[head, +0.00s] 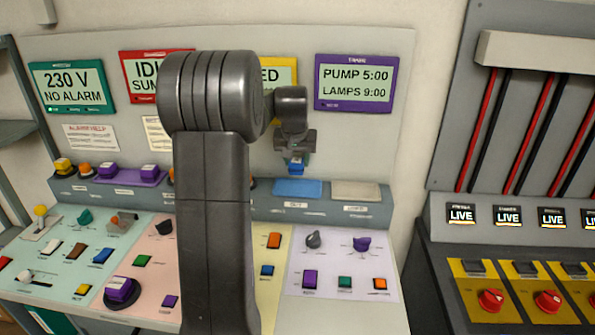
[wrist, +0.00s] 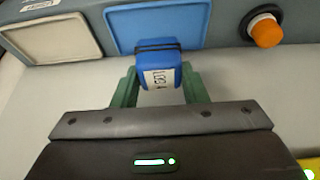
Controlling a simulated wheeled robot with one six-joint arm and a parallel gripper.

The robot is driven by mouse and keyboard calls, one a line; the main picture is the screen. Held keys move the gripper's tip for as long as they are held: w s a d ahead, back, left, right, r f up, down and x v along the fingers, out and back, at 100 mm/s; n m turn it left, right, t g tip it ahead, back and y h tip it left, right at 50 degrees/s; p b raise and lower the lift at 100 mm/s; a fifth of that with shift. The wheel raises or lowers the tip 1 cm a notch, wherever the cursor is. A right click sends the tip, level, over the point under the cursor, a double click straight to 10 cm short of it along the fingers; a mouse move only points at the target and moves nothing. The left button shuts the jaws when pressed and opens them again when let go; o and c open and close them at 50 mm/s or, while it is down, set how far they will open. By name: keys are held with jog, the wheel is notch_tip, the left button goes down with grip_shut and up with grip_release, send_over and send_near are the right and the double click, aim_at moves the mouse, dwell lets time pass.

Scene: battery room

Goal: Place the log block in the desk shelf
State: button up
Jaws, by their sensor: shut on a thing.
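The log block (wrist: 160,68) is small and blue, with dark bands and a white label partly readable in the wrist view. My gripper (wrist: 160,88) is shut on it, one green finger on each side. In the head view the block (head: 296,167) hangs below my gripper (head: 296,158), over or near the blue pad (head: 297,187) on the raised grey-blue desk shelf (head: 330,210). The blue pad (wrist: 158,22) also shows beyond the block in the wrist view. I cannot tell whether the block touches the shelf.
A pale pad (head: 356,191) lies right of the blue pad. An orange button (wrist: 265,30) stands on the pad's other side in the wrist view. Display panels, including a purple one (head: 357,82), hang behind. Knobs and switches cover the desk below. My arm hides the middle.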

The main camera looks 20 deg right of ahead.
aim_at(297, 158)
jog(key=shift+w+d, duration=0.45)
jog(key=shift+w, duration=0.35)
notch_tip(297, 158, down, 2)
jog(key=shift+f+p, duration=0.2)
jog(key=shift+p, duration=0.2)
notch_tip(297, 158, down, 4)
jog(key=shift+r+p, duration=0.1)
jog(key=shift+p, duration=0.4)
jog(key=shift+w+d+f+p, duration=0.2)
jog(key=shift+f+p, duration=0.1)
jog(key=shift+f, duration=0.1)
jog(key=shift+f, duration=0.25)
jog(key=o, duration=1.1)
jog(key=shift+c, duration=0.2)
